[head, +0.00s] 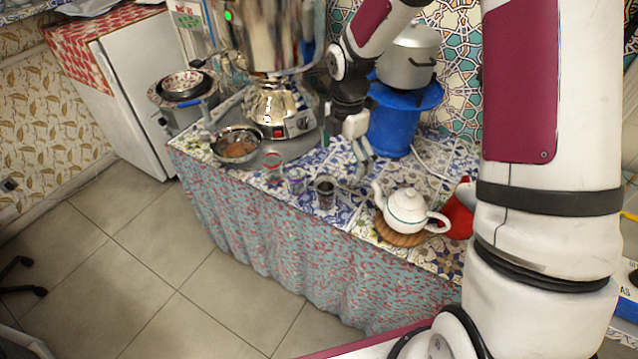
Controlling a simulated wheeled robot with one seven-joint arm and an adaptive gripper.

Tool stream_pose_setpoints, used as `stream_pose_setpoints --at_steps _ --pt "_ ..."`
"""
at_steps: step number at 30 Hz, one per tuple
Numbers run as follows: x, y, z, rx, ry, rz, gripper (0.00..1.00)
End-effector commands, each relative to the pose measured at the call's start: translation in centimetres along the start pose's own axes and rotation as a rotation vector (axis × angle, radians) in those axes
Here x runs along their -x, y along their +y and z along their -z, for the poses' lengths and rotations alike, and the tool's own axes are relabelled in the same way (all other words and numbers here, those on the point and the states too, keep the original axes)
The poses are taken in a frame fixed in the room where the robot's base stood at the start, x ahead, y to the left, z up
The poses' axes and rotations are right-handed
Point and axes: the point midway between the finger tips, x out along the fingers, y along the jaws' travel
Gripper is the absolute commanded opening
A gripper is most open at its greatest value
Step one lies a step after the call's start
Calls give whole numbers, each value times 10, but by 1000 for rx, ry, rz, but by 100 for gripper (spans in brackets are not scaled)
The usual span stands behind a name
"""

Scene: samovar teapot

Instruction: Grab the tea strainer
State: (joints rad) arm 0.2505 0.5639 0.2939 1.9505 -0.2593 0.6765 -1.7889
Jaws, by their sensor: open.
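A small dark metal cup-shaped piece (325,192), which looks like the tea strainer, stands on the tiled counter left of the white teapot (405,212). A thin handle seems to reach from it to the right, but this is too small to be sure of. My gripper (362,168) points down above the counter, to the right of and behind this piece, and behind the teapot. It is open and holds nothing that I can see. The gap between its fingertips and the counter is hard to judge.
Small glasses (296,181) and a metal bowl (237,148) with brown contents are to the left. The samovar (278,105) and a blue stand (394,122) with a pot are behind.

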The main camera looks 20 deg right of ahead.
Motion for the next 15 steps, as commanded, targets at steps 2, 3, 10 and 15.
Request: stream_pose_setpoints --at_steps 2,3,10,15 --pt "-12 -1 1 2 2 4 100" --pt "-19 -1 2 2 3 5 100" --pt "-61 -1 1 1 2 5 100" --pt "-78 0 1 0 0 3 100"
